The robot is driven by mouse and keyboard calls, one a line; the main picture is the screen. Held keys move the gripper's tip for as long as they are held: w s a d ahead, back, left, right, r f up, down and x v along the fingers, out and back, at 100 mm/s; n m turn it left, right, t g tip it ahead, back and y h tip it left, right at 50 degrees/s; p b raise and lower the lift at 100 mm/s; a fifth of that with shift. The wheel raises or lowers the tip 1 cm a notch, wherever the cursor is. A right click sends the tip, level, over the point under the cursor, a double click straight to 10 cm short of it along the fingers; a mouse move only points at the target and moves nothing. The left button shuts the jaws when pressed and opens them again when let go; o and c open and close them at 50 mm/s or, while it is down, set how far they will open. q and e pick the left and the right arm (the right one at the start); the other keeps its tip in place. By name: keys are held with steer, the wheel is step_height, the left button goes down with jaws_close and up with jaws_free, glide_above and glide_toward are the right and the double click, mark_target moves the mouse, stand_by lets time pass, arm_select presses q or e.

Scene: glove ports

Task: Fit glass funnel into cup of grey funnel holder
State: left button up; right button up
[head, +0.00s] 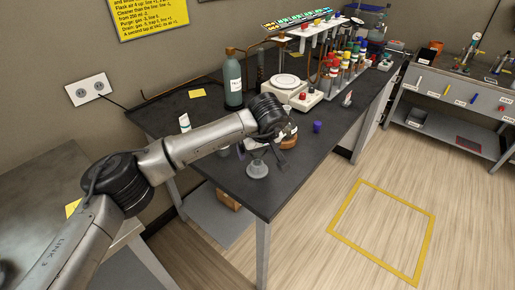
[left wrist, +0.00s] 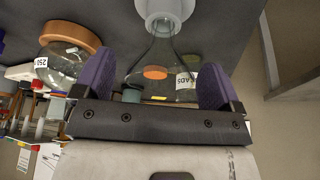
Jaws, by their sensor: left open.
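The grey funnel holder (head: 257,171) stands near the front edge of the dark bench; its pale round cup also shows at the top of the left wrist view (left wrist: 165,9). The clear glass funnel (left wrist: 158,52) is between my left fingers in the left wrist view, narrow end toward the holder cup and wide end toward me. The narrow end appears to meet the cup; I cannot tell how deep it sits. My left gripper (left wrist: 156,85) is open, its purple fingers apart on either side of the funnel. In the head view my arm partly hides this spot. My right gripper is out of view.
A green bottle (head: 233,85), a balance (head: 285,85) and vial racks fill the bench behind. The bench's front right is clear.

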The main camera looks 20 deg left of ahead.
arm_select(q)
steer(key=shift+r, duration=0.35)
steer(key=p+v, duration=0.3)
steer(key=v, duration=0.9)
